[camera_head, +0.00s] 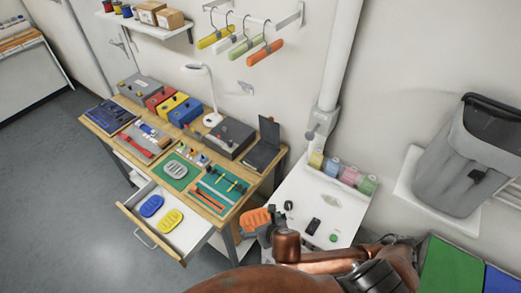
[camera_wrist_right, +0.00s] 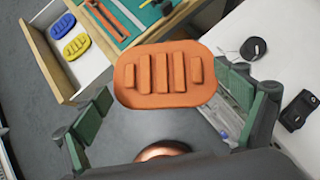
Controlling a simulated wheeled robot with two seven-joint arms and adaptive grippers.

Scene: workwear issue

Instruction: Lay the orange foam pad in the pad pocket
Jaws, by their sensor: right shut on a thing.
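The orange foam pad (camera_head: 254,218) is an oval slab with raised ribs. My right gripper (camera_head: 267,224) is shut on it and holds it beside the right end of the workbench. In the right wrist view the pad (camera_wrist_right: 164,76) lies flat between the green-padded fingers of my right gripper (camera_wrist_right: 165,92), ribbed face towards the camera. The open drawer (camera_head: 142,226) holds a blue pad (camera_head: 151,206) and a yellow pad (camera_head: 170,221). A grey ribbed pad (camera_head: 175,170) lies on a green mat. I cannot tell which thing is the pad pocket. My left gripper is not in view.
The wooden workbench (camera_head: 230,212) carries tools, coloured boxes, a lamp (camera_head: 197,68) and a teal mat (camera_head: 205,192). A white table (camera_head: 300,223) to its right bears jars and small black items.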

